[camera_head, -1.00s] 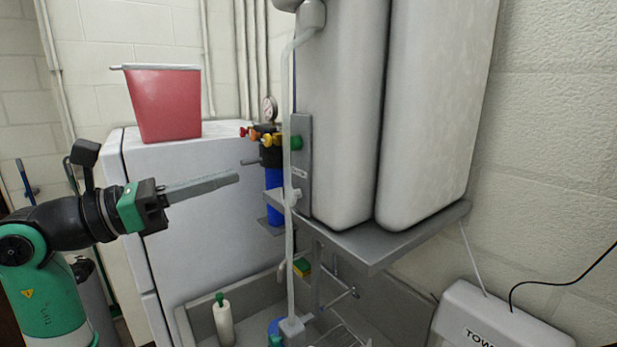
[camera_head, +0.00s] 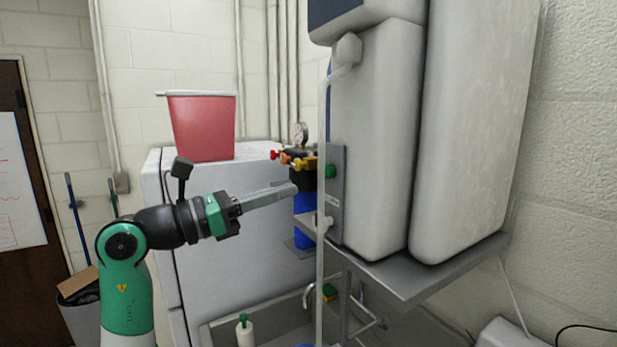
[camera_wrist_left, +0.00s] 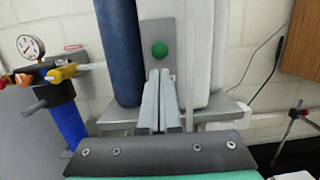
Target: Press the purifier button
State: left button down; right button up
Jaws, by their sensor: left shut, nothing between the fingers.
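The purifier (camera_head: 385,130) is a pair of tall pale tanks on a grey metal shelf. Its green round button (camera_head: 331,171) sits on a grey upright plate (camera_head: 337,205) at the tanks' left side. In the left wrist view the green button (camera_wrist_left: 160,49) faces me on the plate, just beyond and above my fingertips. My left gripper (camera_head: 296,188) is shut and empty, its long grey fingers pointing right toward the plate, left of the button and slightly lower. In the left wrist view the closed fingertips (camera_wrist_left: 159,72) appear below the button, with no contact clearly visible. My right gripper is not in view.
A pressure gauge (camera_head: 300,134) with red and yellow valves and a blue filter (camera_head: 304,212) stands behind my fingertips. A clear vertical tube (camera_head: 322,250) runs in front of the plate. A red bin (camera_head: 202,127) sits on the white appliance. The sink (camera_head: 275,325) is below.

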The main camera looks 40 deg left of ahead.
aim_at(327, 172)
pick_arm(q)
jog(key=shift+p+x, duration=0.6)
jog(key=shift+x, duration=2.2)
